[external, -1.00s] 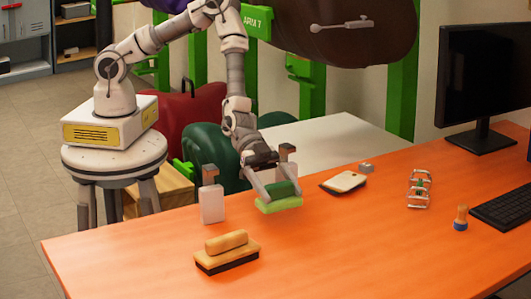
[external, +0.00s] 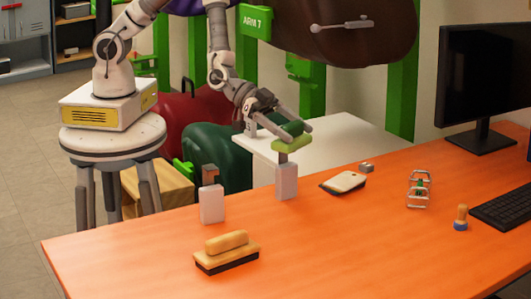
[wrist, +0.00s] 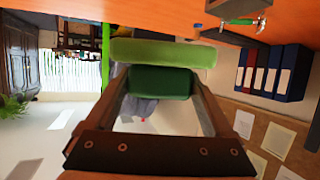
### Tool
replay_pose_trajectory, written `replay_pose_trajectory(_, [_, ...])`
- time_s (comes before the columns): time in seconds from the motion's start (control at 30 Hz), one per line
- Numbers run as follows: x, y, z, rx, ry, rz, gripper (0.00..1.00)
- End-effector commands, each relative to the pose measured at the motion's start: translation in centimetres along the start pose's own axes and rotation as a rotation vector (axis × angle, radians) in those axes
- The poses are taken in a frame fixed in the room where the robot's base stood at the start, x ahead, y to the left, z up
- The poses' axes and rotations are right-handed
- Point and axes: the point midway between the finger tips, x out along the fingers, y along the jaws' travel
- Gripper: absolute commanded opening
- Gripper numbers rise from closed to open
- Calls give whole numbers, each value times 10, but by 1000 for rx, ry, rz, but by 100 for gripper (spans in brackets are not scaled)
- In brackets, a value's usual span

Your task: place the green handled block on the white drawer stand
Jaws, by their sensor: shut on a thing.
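The green handled block has a light green base (external: 291,145) and a dark green handle (external: 291,128). My gripper (external: 289,131) is shut on the handle and holds the block in the air. In the wrist view the handle (wrist: 160,82) lies between the two fingers, with the light green base (wrist: 163,53) beyond it. A low white flat-topped unit (external: 350,135), which looks like the white drawer stand, is behind the orange desk; no drawers can be made out. The block overlaps its near part in the picture; its height above it is unclear.
On the orange desk (external: 330,240) are two white upright blocks (external: 211,205) (external: 287,182), a wooden-handled brush (external: 227,252), a flat pad (external: 343,182), a metal rack (external: 419,188) and a stamp (external: 461,218). A monitor (external: 484,85) and keyboard (external: 505,208) are at right.

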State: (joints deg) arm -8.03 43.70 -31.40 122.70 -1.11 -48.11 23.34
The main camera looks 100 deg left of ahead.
Motion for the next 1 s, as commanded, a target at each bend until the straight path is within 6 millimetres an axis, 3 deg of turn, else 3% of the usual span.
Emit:
replay_pose_trajectory(0.03, [-13,-15,-11,-21,-1,-57,29])
replay_pose_trajectory(0.13, [-40,-55,-13,-79,-2,-198,29])
replay_pose_trajectory(0.23, [-68,-100,7,-125,-5,-306,29])
replay_pose_trajectory(0.4, [-100,-143,38,-150,-3,-364,29])
replay_pose_trajectory(0.63, [-124,-166,56,-160,-1,-386,29])
replay_pose_trajectory(1.0, [-127,-169,58,-164,2,-389,29])
